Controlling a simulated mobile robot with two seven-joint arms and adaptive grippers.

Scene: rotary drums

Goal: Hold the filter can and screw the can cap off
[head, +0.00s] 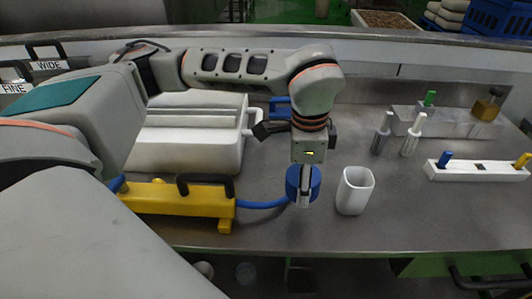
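A round blue part (292,184), which looks like the filter can or its cap, stands at the middle front of the steel table. A blue hose (262,205) runs to it from the left. My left gripper (305,188) points down over it, with one finger seen in front of the blue part. The other finger is hidden, so I cannot tell whether the fingers press on it. The line between can and cap cannot be made out. My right gripper is not in view.
A white square cup (355,192) stands just right of the blue part. A yellow block (165,199) with a black handle lies left. A white lidded box (185,155) is behind it. White (470,172) and grey (455,122) racks are at right. The front right table is clear.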

